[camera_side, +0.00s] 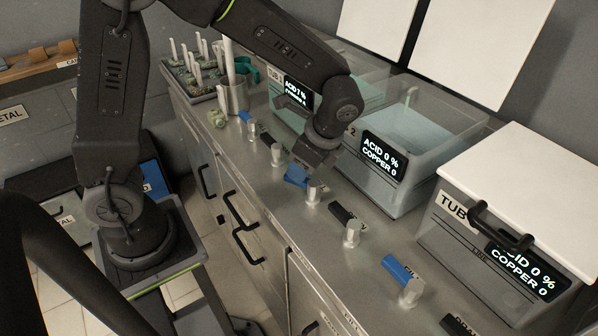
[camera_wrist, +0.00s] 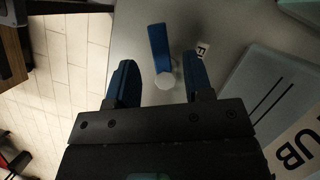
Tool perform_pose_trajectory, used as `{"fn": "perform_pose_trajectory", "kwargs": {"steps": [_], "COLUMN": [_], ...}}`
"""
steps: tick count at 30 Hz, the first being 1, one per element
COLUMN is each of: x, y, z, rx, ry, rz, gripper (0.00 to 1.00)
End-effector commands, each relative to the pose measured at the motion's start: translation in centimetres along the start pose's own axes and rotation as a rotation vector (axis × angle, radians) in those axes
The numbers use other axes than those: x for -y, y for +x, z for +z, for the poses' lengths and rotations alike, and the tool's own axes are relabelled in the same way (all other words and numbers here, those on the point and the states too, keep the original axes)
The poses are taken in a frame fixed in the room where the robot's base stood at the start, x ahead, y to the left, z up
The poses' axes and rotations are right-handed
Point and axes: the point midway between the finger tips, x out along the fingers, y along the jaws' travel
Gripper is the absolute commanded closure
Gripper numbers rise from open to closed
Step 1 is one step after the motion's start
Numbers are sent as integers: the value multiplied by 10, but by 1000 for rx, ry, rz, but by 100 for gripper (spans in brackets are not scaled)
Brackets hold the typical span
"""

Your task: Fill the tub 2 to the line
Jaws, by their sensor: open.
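Tub 2 (camera_side: 440,118) is an open translucent tub at the centre right of the side view. Its display (camera_side: 384,158) reads acid 0 %, copper 0. Its inside looks pale blue; I cannot tell the level against a line. A valve with a blue lever (camera_side: 296,176) and a metal post (camera_side: 313,192) stands on the counter in front of it. In the wrist view the blue lever (camera_wrist: 158,45) points away from the pale post top (camera_wrist: 165,80). My gripper (camera_wrist: 160,62) is open, its fingers either side of the valve with gaps; height is unclear.
More valves with blue levers (camera_side: 396,268) and black levers (camera_side: 346,215) line the steel counter. A lidded tub (camera_side: 500,235) stands at right. Another tub with a display (camera_side: 294,92) stands behind my arm. A metal cup (camera_side: 234,96) and a rack of sticks (camera_side: 192,80) are at the back left.

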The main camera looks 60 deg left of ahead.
Motion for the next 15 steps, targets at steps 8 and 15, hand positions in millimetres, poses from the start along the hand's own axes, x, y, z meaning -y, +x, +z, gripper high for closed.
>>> {"fn": "perform_pose_trajectory", "kwargs": {"steps": [8, 15], "x": [0, 0], "y": [31, 34], "z": [0, 0], "rx": [0, 0], "ry": [0, 0], "rz": [1, 0], "gripper": [53, 53]}}
